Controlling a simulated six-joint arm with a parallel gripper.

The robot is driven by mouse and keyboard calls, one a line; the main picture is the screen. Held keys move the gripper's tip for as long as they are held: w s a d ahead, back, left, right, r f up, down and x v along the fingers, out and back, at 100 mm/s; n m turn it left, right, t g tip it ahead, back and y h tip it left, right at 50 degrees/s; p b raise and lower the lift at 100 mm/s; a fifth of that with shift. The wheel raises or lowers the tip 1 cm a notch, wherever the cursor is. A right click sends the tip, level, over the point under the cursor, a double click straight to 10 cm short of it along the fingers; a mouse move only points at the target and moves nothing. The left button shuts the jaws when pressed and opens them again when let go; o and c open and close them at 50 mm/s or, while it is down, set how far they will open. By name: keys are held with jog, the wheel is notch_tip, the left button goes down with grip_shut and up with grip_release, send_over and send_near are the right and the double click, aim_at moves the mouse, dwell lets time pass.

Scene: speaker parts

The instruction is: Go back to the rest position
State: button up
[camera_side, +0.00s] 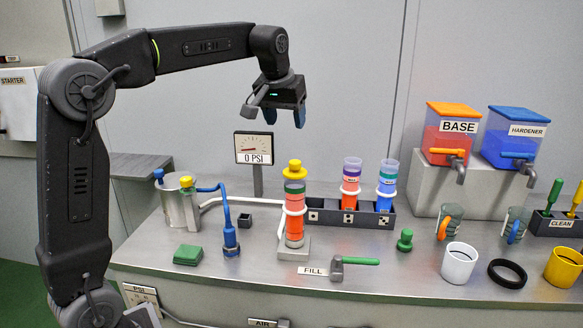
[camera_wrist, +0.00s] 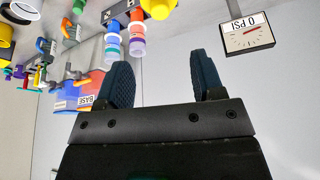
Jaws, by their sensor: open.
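My gripper (camera_side: 285,117) hangs high above the work table, over and a little left of the yellow-capped cylinder (camera_side: 294,205). Its jaws point down and are apart, with nothing between them. In the wrist view the two dark blue fingers of my gripper (camera_wrist: 160,80) stand apart with an empty gap between them. The yellow-capped cylinder stands upright on a grey stand and holds orange and green layers. The 0 PSI gauge (camera_side: 253,148) is below and left of my gripper; it also shows in the wrist view (camera_wrist: 245,34).
A black rack (camera_side: 342,218) holds two filled tubes. The BASE tank (camera_side: 450,135) and HARDENER tank (camera_side: 513,138) stand on a grey block at the right. A green-handled valve (camera_side: 350,262), cups and a metal pot (camera_side: 181,203) stand on the table. The air around my gripper is clear.

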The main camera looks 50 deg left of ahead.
jog(key=s+d+f+m, duration=0.2)
jog(key=s+d+f, duration=0.2)
jog(key=s, duration=0.4)
jog(key=s+d+f+m+t+h, duration=0.1)
jog(key=s+d+f, duration=0.3)
jog(key=s, duration=0.4)
jog(key=s+d+f+m+h, duration=0.1)
jog(key=s+d+f+m, duration=0.2)
jog(key=s+d, duration=0.3)
jog(key=s+f, duration=0.1)
jog(key=s, duration=0.2)
jog(key=shift+t, duration=0.3)
